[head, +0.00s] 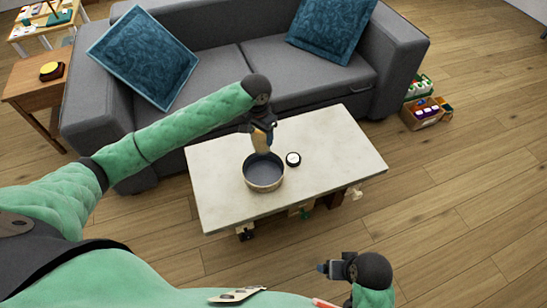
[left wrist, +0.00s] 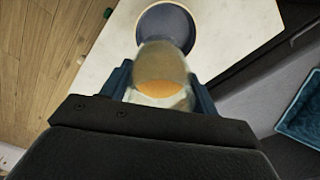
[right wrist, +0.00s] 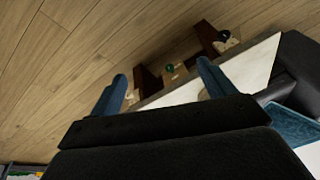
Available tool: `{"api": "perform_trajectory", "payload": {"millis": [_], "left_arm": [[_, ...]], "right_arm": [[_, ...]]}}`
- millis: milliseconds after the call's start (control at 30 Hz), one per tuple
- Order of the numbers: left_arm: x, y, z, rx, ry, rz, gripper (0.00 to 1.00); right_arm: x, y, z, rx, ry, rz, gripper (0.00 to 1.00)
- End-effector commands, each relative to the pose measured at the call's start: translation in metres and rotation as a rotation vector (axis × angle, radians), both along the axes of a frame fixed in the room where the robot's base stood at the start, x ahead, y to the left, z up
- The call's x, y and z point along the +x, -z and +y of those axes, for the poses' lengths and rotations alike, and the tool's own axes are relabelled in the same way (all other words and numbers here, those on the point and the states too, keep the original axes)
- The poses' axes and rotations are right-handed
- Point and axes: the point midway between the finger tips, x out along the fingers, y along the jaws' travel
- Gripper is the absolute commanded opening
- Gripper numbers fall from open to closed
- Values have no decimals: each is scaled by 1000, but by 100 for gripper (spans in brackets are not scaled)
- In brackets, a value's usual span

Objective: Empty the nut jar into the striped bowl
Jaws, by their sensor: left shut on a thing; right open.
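The nut jar (head: 261,141) is tan and partly see-through. My left gripper (head: 262,124) is shut on it and holds it over the far side of the bowl. In the left wrist view the jar (left wrist: 162,72) sits between the fingers, with an orange-brown patch showing, and its far end overlaps the bowl (left wrist: 172,22). The striped bowl (head: 263,184) stands on the coffee table, with a dark blue-grey inside and a beige outer wall. I cannot make out nuts in it. My right gripper (head: 324,268) is open and empty, off the table's near side.
A small white round thing with a dark middle (head: 293,159) is on the pale coffee table (head: 340,150), right of the bowl. A grey sofa (head: 300,85) stands close behind the table. The table's right part is clear.

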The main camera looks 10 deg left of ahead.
Motion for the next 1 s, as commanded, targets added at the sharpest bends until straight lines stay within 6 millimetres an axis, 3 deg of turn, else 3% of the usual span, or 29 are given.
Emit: {"api": "perform_trajectory", "payload": {"millis": [233,600,800,1000], "left_arm": [[19,51,-11,4,329,-8,31],[23,130,-21,26,788,3,31],[21,149,-24,32,905,8,31],[20,153,-24,25,925,6,31]], "right_arm": [[-3,-10,-13,-32,14,37,82],[-8,-19,-31,-75,32,89,82],[-10,-21,-35,-84,36,101,82],[-11,-22,-35,-85,36,100,82]]}}
